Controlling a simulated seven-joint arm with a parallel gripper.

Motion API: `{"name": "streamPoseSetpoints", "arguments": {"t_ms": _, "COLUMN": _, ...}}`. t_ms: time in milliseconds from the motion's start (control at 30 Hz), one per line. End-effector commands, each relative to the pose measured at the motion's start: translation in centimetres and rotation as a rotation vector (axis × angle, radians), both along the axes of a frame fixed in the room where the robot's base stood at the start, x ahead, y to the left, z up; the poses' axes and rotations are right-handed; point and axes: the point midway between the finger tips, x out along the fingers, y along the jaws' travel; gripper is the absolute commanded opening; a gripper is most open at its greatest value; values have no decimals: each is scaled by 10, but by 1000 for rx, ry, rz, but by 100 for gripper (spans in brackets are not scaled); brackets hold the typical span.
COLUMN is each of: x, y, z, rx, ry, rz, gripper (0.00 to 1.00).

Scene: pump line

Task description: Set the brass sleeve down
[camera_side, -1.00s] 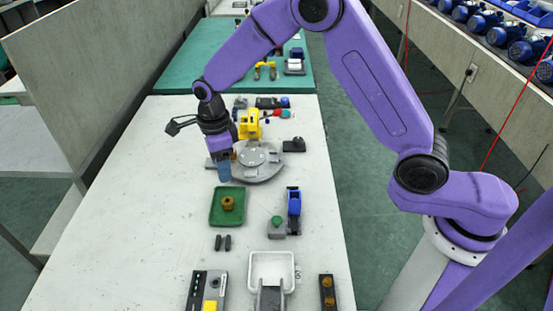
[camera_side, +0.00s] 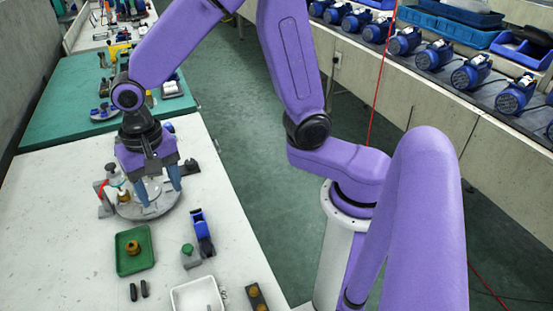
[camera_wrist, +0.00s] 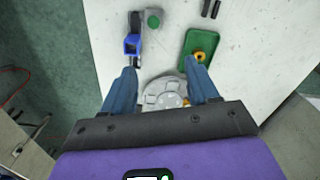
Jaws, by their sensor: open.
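The brass sleeve (camera_side: 133,247) stands in the green tray (camera_side: 122,262), touching its floor. In the wrist view the sleeve (camera_wrist: 199,57) shows inside the tray (camera_wrist: 189,68), past the tip of the right-hand finger. My gripper (camera_side: 160,196) is open, its blue fingers spread wide and pointing down over the round grey fixture (camera_side: 163,210). The wrist view shows nothing held between the fingertips (camera_wrist: 163,72). The gripper is apart from the sleeve, farther up the table. The gripper hides part of the fixture.
A blue device (camera_side: 201,228) and a grey block with a green top (camera_side: 190,259) stand right of the tray. Two small black pieces (camera_side: 138,291) lie below it, near a white bin (camera_side: 197,297). Bare tabletop (camera_side: 60,220) lies to the left.

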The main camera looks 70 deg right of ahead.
Motion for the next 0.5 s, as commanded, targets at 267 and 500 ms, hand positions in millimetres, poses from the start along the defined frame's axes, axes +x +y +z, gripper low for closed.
{"name": "streamPoseSetpoints", "arguments": {"t_ms": 267, "x": -69, "y": -41, "z": 17, "rx": 1, "ry": -12, "rz": 564, "gripper": 59}}
{"name": "streamPoseSetpoints", "arguments": {"t_ms": 500, "x": -131, "y": -83, "z": 24, "rx": -1, "ry": -21, "rz": 1051, "gripper": 59}}
